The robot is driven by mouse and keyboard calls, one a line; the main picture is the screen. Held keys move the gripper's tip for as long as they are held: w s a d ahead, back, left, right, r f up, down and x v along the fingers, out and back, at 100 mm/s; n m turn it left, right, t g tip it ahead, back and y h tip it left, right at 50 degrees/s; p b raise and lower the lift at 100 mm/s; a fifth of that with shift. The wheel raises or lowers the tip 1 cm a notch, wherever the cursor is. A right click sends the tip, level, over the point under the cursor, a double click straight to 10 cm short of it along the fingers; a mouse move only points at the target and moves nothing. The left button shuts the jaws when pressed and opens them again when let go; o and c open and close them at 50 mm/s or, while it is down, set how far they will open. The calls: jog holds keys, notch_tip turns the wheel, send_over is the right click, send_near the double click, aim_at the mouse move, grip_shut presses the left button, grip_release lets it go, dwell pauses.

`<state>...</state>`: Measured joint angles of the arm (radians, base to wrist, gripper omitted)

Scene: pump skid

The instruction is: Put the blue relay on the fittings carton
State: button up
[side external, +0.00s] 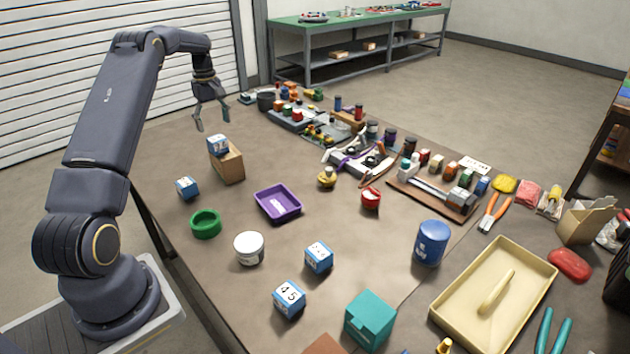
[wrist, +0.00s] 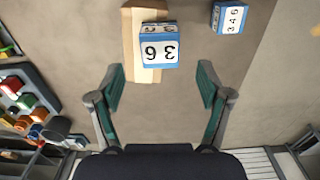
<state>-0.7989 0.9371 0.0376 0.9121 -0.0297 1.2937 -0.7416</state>
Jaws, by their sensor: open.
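A blue and white block with printed digits, seemingly the blue relay (side external: 219,146), rests on top of a brown carton (side external: 229,166), likely the fittings carton. In the wrist view the block (wrist: 160,48) sits toward the right side of the carton (wrist: 146,74) and seems to reach slightly past its edge. My gripper (side external: 213,123) is open and empty, above and behind the carton, apart from the block. In the wrist view its fingers (wrist: 160,72) are spread wide with nothing between them. The carton's label is not readable.
A similar blue block (side external: 187,188) stands on the table near the carton; others (side external: 318,257) (side external: 288,297) stand further forward. A purple tray (side external: 278,216), green ring (side external: 205,226) and white tub (side external: 249,249) are nearby. Cluttered parts trays (side external: 300,122) lie to the right of my gripper.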

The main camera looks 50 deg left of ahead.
aim_at(221, 139)
jog(key=w+d+r+m+t, duration=0.1)
jog(key=w+d+r+m, duration=0.15)
jog(key=d+r, duration=0.85)
jog(key=s+d+r+m+t+y, duration=0.1)
jog(key=s+d+r+m, duration=0.25)
jog(key=d, duration=0.45)
jog(key=s+d+r+m+t, duration=0.1)
jog(key=s+d+r+m, duration=0.15)
jog(key=d+r, duration=0.4)
jog(key=s+d+f+m+t, duration=0.1)
jog(key=s+d+f+m, duration=0.1)
jog(key=s+d, duration=0.3)
jog(key=s+d+f+m, duration=0.2)
jog(key=s+d+m, duration=0.2)
jog(key=s+d, duration=0.1)
jog(key=s+d+f+m+t+h, duration=0.1)
jog(key=s+d+f+m, duration=0.2)
jog(key=s+d, duration=0.2)
jog(key=shift+s+d+t, duration=0.25)
jog(key=shift+d+t, duration=0.05)
jog(key=shift+d, duration=0.2)
